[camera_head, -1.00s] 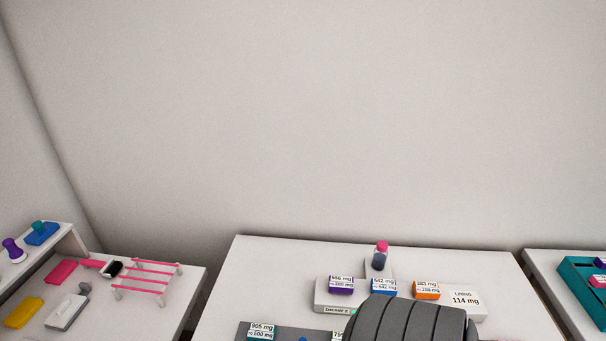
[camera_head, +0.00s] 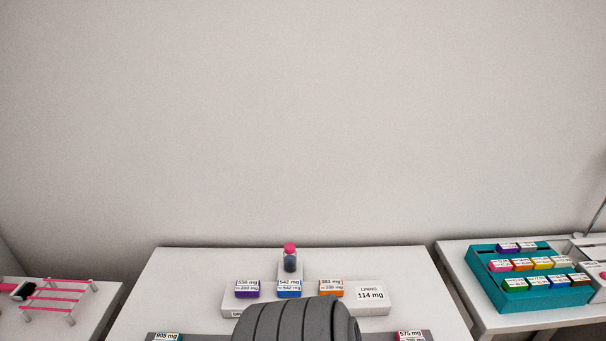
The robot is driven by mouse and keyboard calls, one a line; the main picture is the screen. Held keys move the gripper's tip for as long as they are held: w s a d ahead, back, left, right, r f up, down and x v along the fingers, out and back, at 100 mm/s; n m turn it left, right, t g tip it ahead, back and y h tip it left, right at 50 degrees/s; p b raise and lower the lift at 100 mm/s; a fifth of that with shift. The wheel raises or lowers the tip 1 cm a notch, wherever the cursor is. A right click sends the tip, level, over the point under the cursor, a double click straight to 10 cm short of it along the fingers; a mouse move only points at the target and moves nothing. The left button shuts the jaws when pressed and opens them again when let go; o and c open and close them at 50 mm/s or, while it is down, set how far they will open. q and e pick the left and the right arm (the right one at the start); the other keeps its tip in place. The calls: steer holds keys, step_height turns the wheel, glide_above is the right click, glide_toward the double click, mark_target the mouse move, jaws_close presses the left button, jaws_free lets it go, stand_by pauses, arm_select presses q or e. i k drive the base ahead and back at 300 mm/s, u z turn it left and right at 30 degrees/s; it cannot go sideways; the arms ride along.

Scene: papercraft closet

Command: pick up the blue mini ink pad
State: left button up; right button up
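A blue mini ink pad (camera_head: 289,288) with a white label reading 542 mg sits on the white raised stand (camera_head: 372,298) on the middle table. It is between a purple pad (camera_head: 247,289) and an orange pad (camera_head: 331,288). Another small blue block (camera_head: 557,284) sits in the front row of the teal tray (camera_head: 484,290) on the right table, between a green one and a brown one. Neither of my grippers is in view.
A bottle with a pink cap (camera_head: 290,258) stands behind the blue pad. A pink-barred rack (camera_head: 58,297) is on the left table. Gaps separate the middle table (camera_head: 190,270) from the side tables. A dark ribbed part of mine covers the front middle.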

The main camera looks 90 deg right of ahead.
mark_target(289, 288)
steer(key=k, duration=0.9)
steer(key=z, duration=0.4)
